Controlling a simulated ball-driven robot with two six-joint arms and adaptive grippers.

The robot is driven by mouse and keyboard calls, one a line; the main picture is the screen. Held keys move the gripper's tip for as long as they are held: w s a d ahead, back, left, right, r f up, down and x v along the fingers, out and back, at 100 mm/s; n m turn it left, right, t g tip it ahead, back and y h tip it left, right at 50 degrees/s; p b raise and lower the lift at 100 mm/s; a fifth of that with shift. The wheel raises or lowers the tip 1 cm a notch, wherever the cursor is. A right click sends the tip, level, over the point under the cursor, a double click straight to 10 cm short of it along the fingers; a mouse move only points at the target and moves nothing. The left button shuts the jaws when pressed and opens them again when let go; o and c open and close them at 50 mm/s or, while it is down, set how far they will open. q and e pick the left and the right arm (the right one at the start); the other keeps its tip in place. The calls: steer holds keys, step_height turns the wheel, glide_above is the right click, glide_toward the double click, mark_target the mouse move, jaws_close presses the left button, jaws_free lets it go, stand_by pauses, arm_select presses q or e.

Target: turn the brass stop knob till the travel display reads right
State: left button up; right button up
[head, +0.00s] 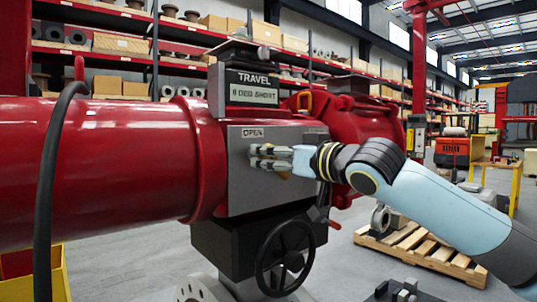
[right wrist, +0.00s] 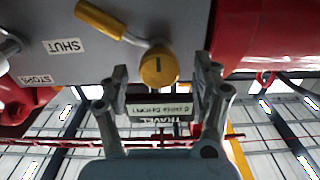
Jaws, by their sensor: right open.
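The travel display (head: 254,94) sits on top of the grey actuator housing (head: 240,183) and appears to read "8 DEG SHORT", though the first digit is small. It also shows upside down in the right wrist view (right wrist: 160,108). A round brass knob (right wrist: 158,66) with a dark index line stands out from the housing. My right gripper (head: 252,157) is at the housing face, below the OPEN label. In the right wrist view, its two fingers (right wrist: 167,72) are spread, with the knob showing between and just beyond the tips. Contact is not visible. My left gripper is not in view.
A yellow lever (right wrist: 100,20) is beside the knob, near the SHUT label (right wrist: 64,46). A black handwheel (head: 285,258) hangs below the housing. A large red pipe (head: 95,165) fills the left. A wooden pallet (head: 425,252) lies on the floor at right.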

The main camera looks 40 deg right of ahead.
steer(key=shift+w+a, duration=0.1)
steer(key=shift+w, duration=1.15)
steer(key=shift+c, duration=0.5)
steer(key=c, duration=1.1)
steer(key=shift+n+p, duration=0.3)
steer(key=shift+n, duration=0.1)
